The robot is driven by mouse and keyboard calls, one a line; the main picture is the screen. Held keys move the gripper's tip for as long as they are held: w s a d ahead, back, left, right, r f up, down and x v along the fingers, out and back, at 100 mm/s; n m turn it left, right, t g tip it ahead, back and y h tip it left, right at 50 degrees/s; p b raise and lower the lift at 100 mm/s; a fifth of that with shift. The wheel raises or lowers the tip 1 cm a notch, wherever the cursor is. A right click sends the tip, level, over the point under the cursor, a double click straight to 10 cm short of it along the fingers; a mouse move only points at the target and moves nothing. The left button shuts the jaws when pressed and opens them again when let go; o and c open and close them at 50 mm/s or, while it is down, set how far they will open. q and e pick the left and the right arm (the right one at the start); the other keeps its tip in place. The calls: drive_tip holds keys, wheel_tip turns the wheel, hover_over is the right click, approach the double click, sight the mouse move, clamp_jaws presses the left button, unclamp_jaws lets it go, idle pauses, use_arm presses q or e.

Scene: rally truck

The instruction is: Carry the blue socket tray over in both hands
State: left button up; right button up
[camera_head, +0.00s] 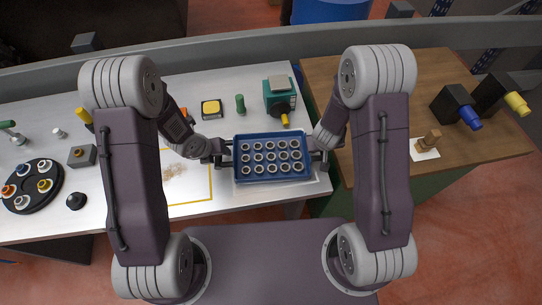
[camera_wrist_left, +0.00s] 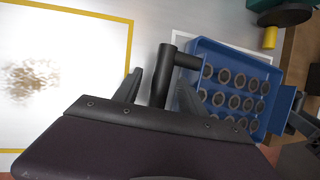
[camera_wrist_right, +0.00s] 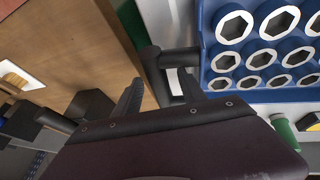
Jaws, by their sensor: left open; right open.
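The blue socket tray (camera_head: 272,178) sits on the white table near its right end, filled with rows of grey sockets. It has a dark bar handle at each short side. My left gripper (camera_head: 226,154) is at the tray's left handle; in the left wrist view the open fingers (camera_wrist_left: 155,88) stand on either side of the dark handle (camera_wrist_left: 163,75). My right gripper (camera_head: 319,156) is at the right handle; in the right wrist view the open fingers (camera_wrist_right: 160,88) straddle the dark handle (camera_wrist_right: 155,75). Whether the fingers touch the handles I cannot tell.
A wooden-topped bench (camera_head: 400,80) adjoins on the right, with a small brown part on a white card (camera_head: 425,148) and dark blocks behind. A teal device (camera_head: 279,95), a green cylinder (camera_head: 240,103) and a yellow-topped box (camera_head: 211,108) stand behind the tray. A yellow-framed mat (camera_head: 195,201) lies left.

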use_arm(q)
drive_tip(key=shift+w+f, duration=0.15)
drive_tip(key=shift+f, duration=0.15)
use_arm(e)
drive_tip(key=shift+w+f, duration=0.15)
drive_tip(key=shift+f, duration=0.15)
use_arm(q)
drive_tip(key=shift+d, duration=0.1)
use_arm(e)
drive_tip(key=shift+d, duration=0.1)
use_arm(q)
clamp_jaws()
use_arm(e)
clamp_jaws()
use_arm(q)
drive_tip(key=shift+r, duration=0.1)
use_arm(e)
drive_tip(key=shift+r, duration=0.1)
idle(0.4)
